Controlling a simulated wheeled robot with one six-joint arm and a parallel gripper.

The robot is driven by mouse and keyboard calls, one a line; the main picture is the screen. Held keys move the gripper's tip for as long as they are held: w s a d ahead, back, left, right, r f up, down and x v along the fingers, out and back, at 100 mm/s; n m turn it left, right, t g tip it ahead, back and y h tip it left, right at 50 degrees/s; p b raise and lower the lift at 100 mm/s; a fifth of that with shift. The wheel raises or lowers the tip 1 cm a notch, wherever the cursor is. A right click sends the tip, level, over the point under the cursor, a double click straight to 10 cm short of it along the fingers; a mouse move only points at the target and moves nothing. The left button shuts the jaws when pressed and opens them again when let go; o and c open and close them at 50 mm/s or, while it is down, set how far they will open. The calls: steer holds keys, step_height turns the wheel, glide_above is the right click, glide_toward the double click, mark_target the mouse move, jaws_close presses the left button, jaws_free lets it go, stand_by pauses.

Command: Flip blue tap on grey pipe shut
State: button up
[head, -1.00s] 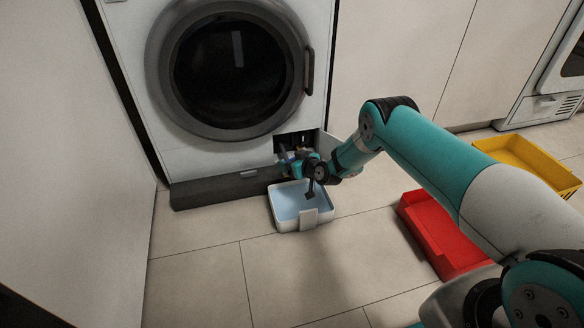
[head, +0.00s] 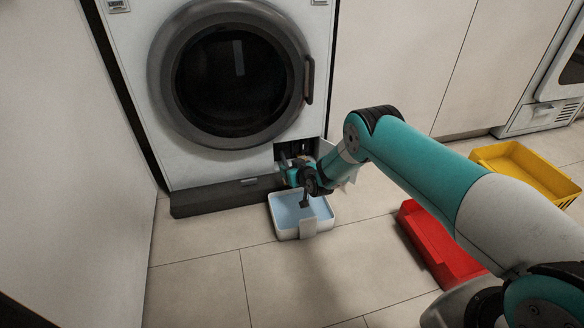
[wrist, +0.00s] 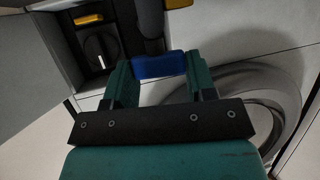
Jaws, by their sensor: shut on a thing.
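The blue tap (wrist: 158,66) shows in the wrist view, lying crosswise over the lower end of the grey pipe (wrist: 150,22). My gripper (wrist: 159,74) is shut on the blue tap, with one green finger at each end of it. In the head view my gripper (head: 287,176) is at the open hatch low on the front of the washing machine (head: 225,165). There the tap and pipe are mostly hidden by my wrist.
A black round knob (wrist: 99,49) with a white mark sits beside the pipe, with a yellow part (wrist: 89,19) near it. A white tray (head: 309,227) with a blue inside stands below my gripper. A red bin (head: 436,243) and a yellow crate (head: 520,170) stand right.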

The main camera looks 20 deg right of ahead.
steer(key=m+h, duration=0.2)
steer(key=shift+s+a+f+h, duration=0.15)
steer(key=shift+a+f+h, duration=0.05)
steer(key=shift+h, duration=0.1)
steer(key=shift+m+h+b, duration=0.3)
steer(key=shift+m+h, duration=0.1)
steer(key=shift+m, duration=0.1)
steer(key=shift+r, duration=0.1)
steer(key=o, duration=0.9)
steer(key=shift+r, duration=0.1)
steer(key=shift+o, duration=0.2)
steer(key=shift+s+r+p, duration=0.15)
steer(key=shift+p, duration=0.15)
steer(key=p+v, duration=1)
steer(key=v, duration=0.7)
steer(key=shift+f, duration=0.45)
